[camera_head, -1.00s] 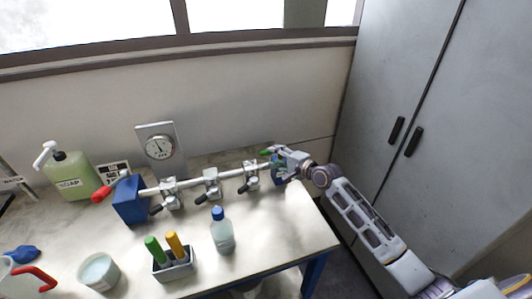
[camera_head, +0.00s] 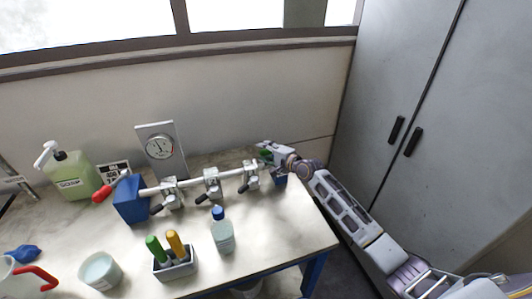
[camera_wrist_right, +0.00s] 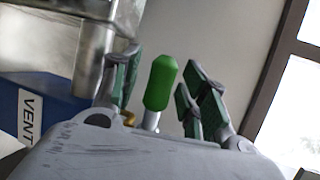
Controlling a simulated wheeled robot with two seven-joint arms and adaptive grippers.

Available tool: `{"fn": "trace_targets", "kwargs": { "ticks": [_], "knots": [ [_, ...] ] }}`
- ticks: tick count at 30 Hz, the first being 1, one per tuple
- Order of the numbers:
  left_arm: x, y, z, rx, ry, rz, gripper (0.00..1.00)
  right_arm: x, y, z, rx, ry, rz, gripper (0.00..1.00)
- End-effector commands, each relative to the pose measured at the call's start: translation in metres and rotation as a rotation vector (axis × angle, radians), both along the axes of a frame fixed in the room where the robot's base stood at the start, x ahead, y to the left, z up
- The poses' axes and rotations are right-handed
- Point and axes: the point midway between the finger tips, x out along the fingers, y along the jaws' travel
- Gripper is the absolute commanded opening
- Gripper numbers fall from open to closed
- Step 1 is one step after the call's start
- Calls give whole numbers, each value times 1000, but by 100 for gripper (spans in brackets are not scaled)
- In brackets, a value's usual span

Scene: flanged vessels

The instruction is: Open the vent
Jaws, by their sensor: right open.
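The vent lever has a green grip (camera_wrist_right: 161,83) on a pale rod. It stands beside a blue block (camera_wrist_right: 45,105) with a white VENT label (camera_wrist_right: 29,118) in the right wrist view. My right gripper (camera_wrist_right: 160,88) is open, with fingers on both sides of the green grip. Gaps show on both sides, and I see no clear contact. In the head view my right gripper (camera_head: 266,150) is at the right end of the metal pipe (camera_head: 228,174), above the right blue block (camera_head: 280,179), and mostly hides the green grip (camera_head: 265,156). My left gripper is out of view.
Several black-handled valves (camera_head: 212,185) line the pipe, and a red lever (camera_head: 103,193) is at its left end. A gauge (camera_head: 159,147) is behind. A blue-capped bottle (camera_head: 223,234) and a small holder (camera_head: 176,266) stand in front. Grey cabinets (camera_head: 430,120) are at the right.

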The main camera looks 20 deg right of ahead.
Motion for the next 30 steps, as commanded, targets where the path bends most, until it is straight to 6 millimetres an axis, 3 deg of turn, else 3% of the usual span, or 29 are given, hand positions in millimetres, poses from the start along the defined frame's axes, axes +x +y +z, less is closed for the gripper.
{"fn": "trace_targets", "kwargs": {
  "ticks": [6,17,30],
  "knots": [
    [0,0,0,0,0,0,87,0,0,0,0,0,0,44],
    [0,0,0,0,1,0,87,0,0,0,0,1,0,0],
    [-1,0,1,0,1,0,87,1,-1,-1,0,2,-4,0]
  ]
}}
